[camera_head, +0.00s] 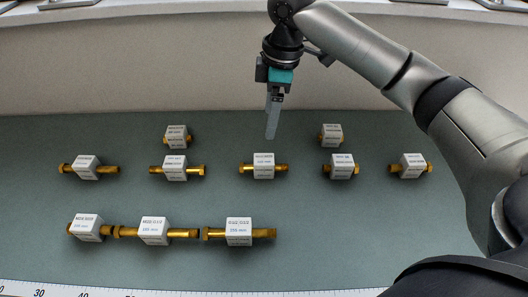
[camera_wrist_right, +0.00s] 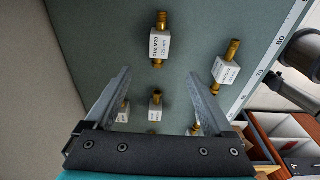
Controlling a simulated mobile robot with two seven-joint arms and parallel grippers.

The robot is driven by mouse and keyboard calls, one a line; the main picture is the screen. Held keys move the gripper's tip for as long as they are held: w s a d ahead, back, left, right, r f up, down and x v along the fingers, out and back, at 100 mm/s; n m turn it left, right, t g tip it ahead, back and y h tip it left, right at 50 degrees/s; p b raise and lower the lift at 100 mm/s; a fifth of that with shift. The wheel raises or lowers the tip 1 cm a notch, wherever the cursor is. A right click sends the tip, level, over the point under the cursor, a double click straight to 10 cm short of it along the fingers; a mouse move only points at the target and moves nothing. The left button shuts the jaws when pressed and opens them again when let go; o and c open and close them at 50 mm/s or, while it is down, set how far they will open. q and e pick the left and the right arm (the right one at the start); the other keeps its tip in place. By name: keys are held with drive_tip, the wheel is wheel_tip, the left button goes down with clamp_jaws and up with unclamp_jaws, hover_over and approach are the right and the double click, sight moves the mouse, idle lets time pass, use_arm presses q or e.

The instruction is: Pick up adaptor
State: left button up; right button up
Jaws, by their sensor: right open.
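Several brass adaptors, each with a white label block around its middle, lie on the green-grey mat. One adaptor (camera_head: 263,166) lies in the middle of the mat, just below my right gripper (camera_head: 271,137) in the head view. The right gripper points down above the mat, with its fingers empty. In the right wrist view the two fingers (camera_wrist_right: 157,76) stand wide apart. One adaptor (camera_wrist_right: 160,46) shows beyond the fingertips, and another (camera_wrist_right: 155,108) shows between the fingers. The label text is too small to read surely. My left gripper is in neither view.
Other adaptors lie near the right gripper, one at the back right (camera_head: 331,135) and one at the back left (camera_head: 177,136). A front row includes another adaptor (camera_head: 239,232). A ruler strip (camera_head: 200,293) runs along the front edge. A pale wall (camera_head: 130,70) rises behind the mat.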

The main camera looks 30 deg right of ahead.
drive_tip(key=b, duration=0.2)
hover_over(264, 159)
drive_tip(key=f, duration=0.9)
drive_tip(key=shift+s, duration=0.3)
drive_tip(key=shift+w+f+b, duration=0.15)
drive_tip(key=shift+f+b, duration=0.25)
drive_tip(key=shift+f, duration=1.1)
drive_tip(key=shift+w+f+b, duration=0.15)
drive_tip(key=shift+f+b, duration=0.25)
drive_tip(key=shift+f, duration=1.05)
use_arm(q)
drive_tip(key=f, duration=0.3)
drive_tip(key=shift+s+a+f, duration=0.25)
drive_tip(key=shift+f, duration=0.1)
use_arm(e)
drive_tip(key=shift+c, duration=0.3)
drive_tip(key=shift+r, duration=0.1)
clamp_jaws()
